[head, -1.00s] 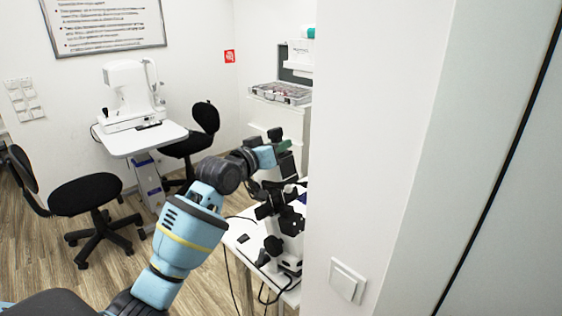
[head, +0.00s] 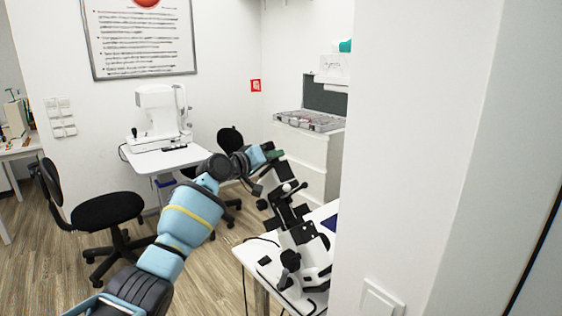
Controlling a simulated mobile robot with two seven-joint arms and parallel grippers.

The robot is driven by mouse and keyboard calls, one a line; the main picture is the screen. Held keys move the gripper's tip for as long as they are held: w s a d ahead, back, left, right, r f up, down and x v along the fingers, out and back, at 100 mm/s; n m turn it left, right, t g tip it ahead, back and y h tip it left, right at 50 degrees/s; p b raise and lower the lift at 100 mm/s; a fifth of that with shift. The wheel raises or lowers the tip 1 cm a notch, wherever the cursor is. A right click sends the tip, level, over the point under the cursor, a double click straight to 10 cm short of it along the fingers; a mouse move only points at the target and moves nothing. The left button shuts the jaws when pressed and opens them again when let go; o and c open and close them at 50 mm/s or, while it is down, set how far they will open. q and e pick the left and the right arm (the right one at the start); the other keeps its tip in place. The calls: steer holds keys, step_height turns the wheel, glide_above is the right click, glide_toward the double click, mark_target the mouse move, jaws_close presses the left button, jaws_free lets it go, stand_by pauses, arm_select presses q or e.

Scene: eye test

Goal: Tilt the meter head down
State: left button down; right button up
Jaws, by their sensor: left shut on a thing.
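The meter (head: 291,233) is a black and white instrument on a white table at lower centre-right. Its head (head: 283,190), the upper part, leans toward the upper left. My left gripper (head: 275,155) is at the top end of the head and shut on it. The exact contact is small and partly hidden by the gripper. My right gripper is out of view.
A white wall edge (head: 410,150) stands close on the right and cuts off part of the white table (head: 256,256). A black chair (head: 107,211) and another white instrument (head: 158,115) stand at left. Wooden floor is open between.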

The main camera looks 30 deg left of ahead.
arm_select(q)
steer(key=shift+w+a+f, duration=0.25)
steer(key=shift+a+f, duration=0.3)
steer(key=shift+a, duration=0.2)
steer(key=shift+a+n, duration=0.15)
steer(key=shift+n, duration=0.15)
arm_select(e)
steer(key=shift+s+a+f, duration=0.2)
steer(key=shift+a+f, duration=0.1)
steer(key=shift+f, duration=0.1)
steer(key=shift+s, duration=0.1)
arm_select(q)
steer(key=c, duration=1.5)
jaws_free()
steer(key=shift+a, duration=0.1)
steer(key=o, duration=0.3)
steer(key=shift+w+a+f, duration=0.1)
steer(key=shift+o, duration=0.2)
steer(key=v, duration=0.7)
steer(key=shift+s, duration=0.45)
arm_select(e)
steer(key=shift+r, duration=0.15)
